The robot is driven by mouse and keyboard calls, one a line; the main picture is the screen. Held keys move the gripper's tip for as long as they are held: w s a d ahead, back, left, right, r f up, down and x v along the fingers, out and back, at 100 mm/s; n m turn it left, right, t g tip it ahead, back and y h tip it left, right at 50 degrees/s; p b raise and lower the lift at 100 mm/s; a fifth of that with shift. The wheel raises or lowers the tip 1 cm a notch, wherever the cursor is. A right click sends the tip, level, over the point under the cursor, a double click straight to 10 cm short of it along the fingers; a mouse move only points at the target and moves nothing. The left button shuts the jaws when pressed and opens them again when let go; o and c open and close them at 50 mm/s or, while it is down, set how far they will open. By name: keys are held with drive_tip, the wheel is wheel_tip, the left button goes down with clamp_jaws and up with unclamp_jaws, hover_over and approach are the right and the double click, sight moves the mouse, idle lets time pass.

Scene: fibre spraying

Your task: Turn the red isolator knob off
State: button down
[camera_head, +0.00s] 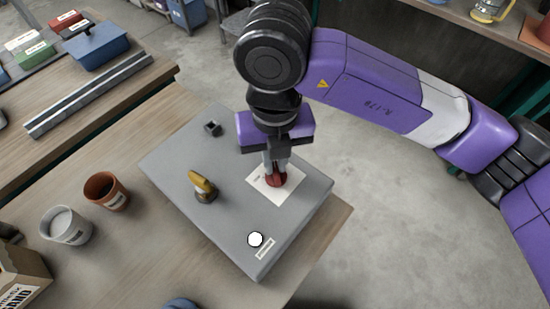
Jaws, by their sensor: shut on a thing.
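The red isolator knob (277,181) sits on a white label plate (258,186) on the right part of a grey panel box (230,225). My gripper (275,167) points down over the knob and is shut on it. The fingers hide the upper part of the knob, so its exact angle is hard to tell. A yellow lever handle (201,183) on a dark round base stands to the left on the same panel. A small black part (212,128) is at the panel's back. A white round button (255,239) is near the front, beside a small label (265,249).
The panel lies on a wooden bench (130,240). A terracotta pot (105,191), a white pot (66,226) and a cardboard box (22,275) stand at left. Another bench with a metal rail (90,95) and a blue box (95,47) is behind. Open floor lies to the right.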

drive_tip(key=shift+f, duration=0.1)
drive_tip(key=n+b, duration=0.3)
drive_tip(key=b, duration=0.1)
drive_tip(key=shift+a+f+b, duration=0.1)
drive_tip(key=shift+f+b, duration=0.1)
drive_tip(key=shift+b, duration=0.2)
drive_tip(key=n+b, duration=0.4)
drive_tip(key=n, duration=0.1)
drive_tip(key=shift+s+a+b, duration=0.15)
drive_tip(key=shift+a+b, duration=0.05)
drive_tip(key=shift+b, duration=0.2)
drive_tip(key=n+b, duration=0.3)
drive_tip(key=shift+s+r+n, duration=0.15)
drive_tip(key=shift+n, duration=0.15)
drive_tip(key=shift+s+a+r+n+b, duration=0.1)
drive_tip(key=shift+n+b, duration=0.4)
drive_tip(key=shift+n, duration=0.55)
drive_tip(key=shift+s+r+n+b, duration=0.1)
drive_tip(key=shift+n+b, duration=0.35)
drive_tip(key=shift+n, duration=0.6)
drive_tip(key=c, duration=1.5)
unclamp_jaws()
drive_tip(key=shift+r, duration=0.1)
